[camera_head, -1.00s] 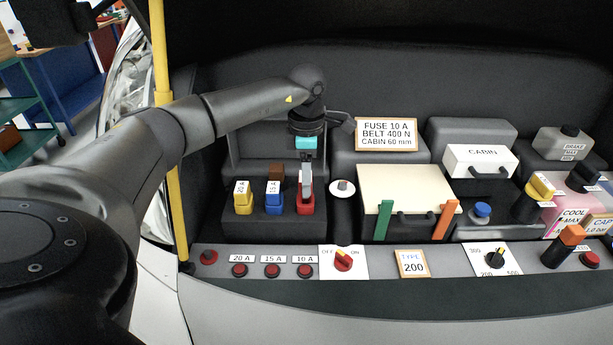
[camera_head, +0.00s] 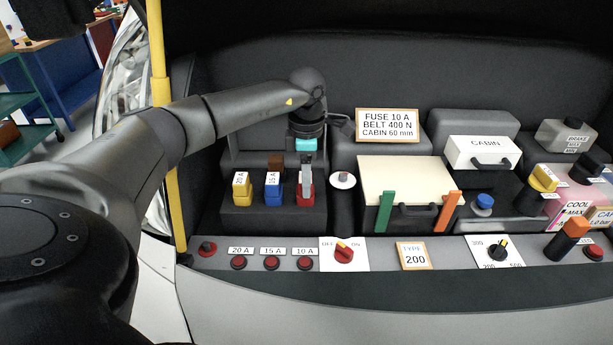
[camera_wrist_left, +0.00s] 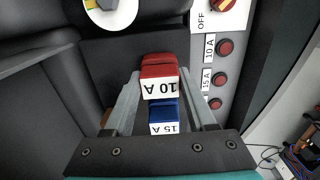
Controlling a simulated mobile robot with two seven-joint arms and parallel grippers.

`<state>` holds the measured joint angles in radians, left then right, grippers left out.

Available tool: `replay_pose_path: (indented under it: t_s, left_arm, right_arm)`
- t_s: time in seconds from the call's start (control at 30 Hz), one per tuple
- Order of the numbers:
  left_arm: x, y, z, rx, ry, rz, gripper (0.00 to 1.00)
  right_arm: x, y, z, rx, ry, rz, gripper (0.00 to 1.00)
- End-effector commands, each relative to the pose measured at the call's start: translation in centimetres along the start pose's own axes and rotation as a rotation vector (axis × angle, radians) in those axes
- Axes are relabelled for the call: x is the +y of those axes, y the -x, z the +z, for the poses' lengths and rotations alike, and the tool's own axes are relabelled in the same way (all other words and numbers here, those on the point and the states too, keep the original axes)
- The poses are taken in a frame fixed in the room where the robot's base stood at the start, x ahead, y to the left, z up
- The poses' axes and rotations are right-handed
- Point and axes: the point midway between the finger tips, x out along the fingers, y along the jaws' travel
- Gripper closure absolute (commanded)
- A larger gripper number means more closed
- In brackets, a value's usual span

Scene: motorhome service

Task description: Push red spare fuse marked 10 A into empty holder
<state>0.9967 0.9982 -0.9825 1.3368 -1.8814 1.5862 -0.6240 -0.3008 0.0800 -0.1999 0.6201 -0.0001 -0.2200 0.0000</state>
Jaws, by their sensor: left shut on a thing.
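The red fuse (camera_head: 305,194) stands upright on the right of the black fuse block (camera_head: 258,219). In the left wrist view its "10 A" label (camera_wrist_left: 159,88) faces me. My left gripper (camera_head: 306,188) comes down over it from above and is shut on it, one finger at each side in the left wrist view (camera_wrist_left: 158,97). The blue 15 A fuse (camera_head: 272,187) and yellow 20 A fuse (camera_head: 242,187) stand to its left. The empty holder cannot be made out; the gripper hides part of the block. My right gripper is not in view.
A brown block (camera_head: 276,161) stands behind the blue fuse, close to the gripper. Red buttons (camera_head: 305,263) and an OFF/ON switch (camera_head: 343,251) line the front ledge. A yellow post (camera_head: 162,115) stands near my arm.

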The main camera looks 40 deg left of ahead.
Motion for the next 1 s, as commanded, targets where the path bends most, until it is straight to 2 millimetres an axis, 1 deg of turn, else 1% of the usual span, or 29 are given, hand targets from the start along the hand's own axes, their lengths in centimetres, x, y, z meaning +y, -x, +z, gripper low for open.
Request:
replay_pose_path:
  t_s: [0.17,0.2,0.47,0.5,0.77,0.87,0.97,1.0]
  left_arm:
    - [0.0,-0.6,0.0,0.000,0.000,0.000,0.97]
    - [0.0,-0.6,0.0,0.000,0.000,0.000,0.40]
    - [0.0,-0.5,0.0,0.000,0.000,0.000,0.11]
    - [0.0,-0.5,0.0,0.000,0.000,0.000,0.09]
    - [0.0,-0.3,0.0,-0.001,0.000,0.001,0.09]
    - [0.1,0.4,0.1,-0.002,0.000,0.002,0.09]
    - [0.1,2.0,0.0,-0.004,0.001,0.003,0.09]
    - [0.1,2.9,0.1,-0.004,0.001,0.004,0.09]
  right_arm:
    - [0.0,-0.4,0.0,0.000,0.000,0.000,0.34]
    - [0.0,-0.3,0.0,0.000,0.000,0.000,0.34]
    - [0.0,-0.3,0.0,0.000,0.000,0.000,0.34]
    - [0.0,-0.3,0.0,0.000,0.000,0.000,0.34]
    - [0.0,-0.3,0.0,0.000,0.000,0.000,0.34]
    - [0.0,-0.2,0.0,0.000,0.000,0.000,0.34]
    - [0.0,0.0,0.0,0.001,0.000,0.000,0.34]
    - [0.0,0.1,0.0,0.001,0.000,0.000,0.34]
